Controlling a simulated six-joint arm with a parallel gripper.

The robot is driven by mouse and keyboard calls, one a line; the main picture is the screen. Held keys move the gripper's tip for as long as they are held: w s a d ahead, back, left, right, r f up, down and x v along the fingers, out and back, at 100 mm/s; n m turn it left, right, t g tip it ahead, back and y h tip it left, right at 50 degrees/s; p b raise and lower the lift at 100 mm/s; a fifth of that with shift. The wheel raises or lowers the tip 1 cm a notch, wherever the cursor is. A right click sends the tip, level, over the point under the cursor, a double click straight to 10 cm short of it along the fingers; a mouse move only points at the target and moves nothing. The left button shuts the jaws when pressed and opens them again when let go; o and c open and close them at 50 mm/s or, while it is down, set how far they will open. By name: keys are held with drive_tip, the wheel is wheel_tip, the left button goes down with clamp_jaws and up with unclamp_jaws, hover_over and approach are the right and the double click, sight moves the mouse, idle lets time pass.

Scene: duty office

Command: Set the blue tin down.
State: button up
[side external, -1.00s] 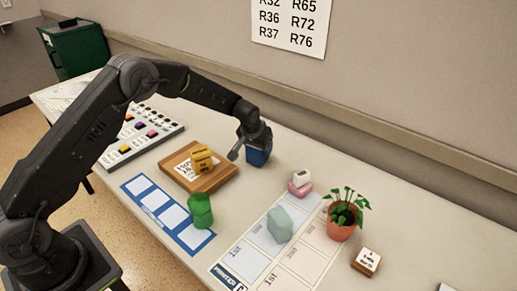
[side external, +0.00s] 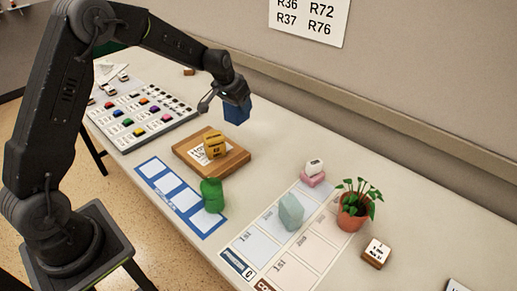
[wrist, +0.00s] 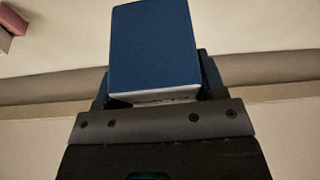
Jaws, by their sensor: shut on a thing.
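The blue tin (side external: 237,112) is a small blue block shape in the side view. My gripper (side external: 236,96) is shut on it and holds it from above, behind the wooden board. The tin appears to be held above the table, though its exact height is hard to judge. In the wrist view the blue tin (wrist: 153,45) fills the upper middle, between the fingers of my gripper (wrist: 155,85), with a pale edge at its near end. The fingertips are partly hidden by the tin.
A wooden board (side external: 236,160) carries a yellow block (side external: 215,145). A green object (side external: 212,194) stands on a blue-framed card (side external: 165,188). A pale teal block (side external: 291,211), pink block (side external: 312,179) and potted plant (side external: 352,211) stand to the right. A button panel (side external: 119,108) lies left.

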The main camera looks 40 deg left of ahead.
drive_tip(key=s+d+m+g+h, duration=0.2)
drive_tip(key=s+d+m+h, duration=0.1)
drive_tip(key=d+m, duration=0.6)
drive_tip(key=s+d+m+g+h, duration=0.2)
drive_tip(key=s+d+m, duration=0.1)
drive_tip(key=d+m, duration=0.65)
drive_tip(key=shift+m, duration=0.35)
drive_tip(key=f, duration=0.6)
drive_tip(key=shift+s+a+f, duration=0.2)
drive_tip(key=shift+s+f, duration=0.05)
drive_tip(key=shift+s, duration=0.1)
drive_tip(key=shift+f, duration=2.05)
drive_tip(key=shift+f, duration=0.15)
drive_tip(key=o, duration=1)
drive_tip(key=v, duration=1.2)
drive_tip(key=shift+w+r, duration=0.2)
drive_tip(key=shift+r, duration=0.05)
